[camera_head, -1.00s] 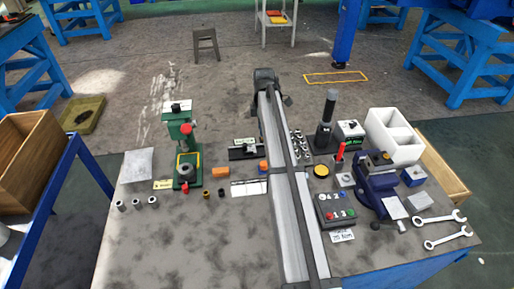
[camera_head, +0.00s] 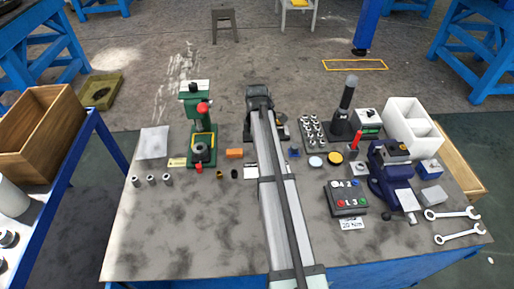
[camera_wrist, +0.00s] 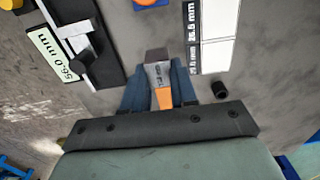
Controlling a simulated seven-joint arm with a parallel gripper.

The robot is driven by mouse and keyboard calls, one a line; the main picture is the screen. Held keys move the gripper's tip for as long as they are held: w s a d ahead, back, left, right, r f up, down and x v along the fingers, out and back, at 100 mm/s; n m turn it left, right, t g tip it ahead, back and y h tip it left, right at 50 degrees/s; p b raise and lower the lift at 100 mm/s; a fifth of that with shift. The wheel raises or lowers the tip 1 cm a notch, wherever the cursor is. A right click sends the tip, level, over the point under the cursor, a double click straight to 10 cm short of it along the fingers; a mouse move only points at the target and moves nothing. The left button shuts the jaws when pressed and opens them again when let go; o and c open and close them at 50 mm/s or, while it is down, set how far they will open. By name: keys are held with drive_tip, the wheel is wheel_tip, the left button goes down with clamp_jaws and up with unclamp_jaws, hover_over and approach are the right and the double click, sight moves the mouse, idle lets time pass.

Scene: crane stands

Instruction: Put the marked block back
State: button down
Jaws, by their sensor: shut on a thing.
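My gripper (camera_wrist: 158,72) is shut on a small block (camera_wrist: 162,98) in the wrist view. The block has a grey face with small dark lettering and an orange part; the lettering is too small to read. Table surface shows around the fingers; I cannot tell how high the block is held. In the head view my arm runs up the middle of the table, and its far end hides the fingers and the held block.
A white card labelled 26.5 mm (camera_wrist: 218,35) and a black cylinder (camera_wrist: 220,90) lie to the right in the wrist view. A gauge labelled 56.0 mm (camera_wrist: 55,55) is at left. A green press (camera_head: 199,125), button box (camera_head: 345,198) and blue vise (camera_head: 388,175) flank my arm. The front left is clear.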

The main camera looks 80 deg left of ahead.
drive_tip(key=shift+f, duration=1.95)
drive_tip(key=shift+f, duration=0.1)
drive_tip(key=c, duration=0.9)
unclamp_jaws()
wheel_tip(320, 180, up, 12)
drive_tip(key=shift+r, duration=0.15)
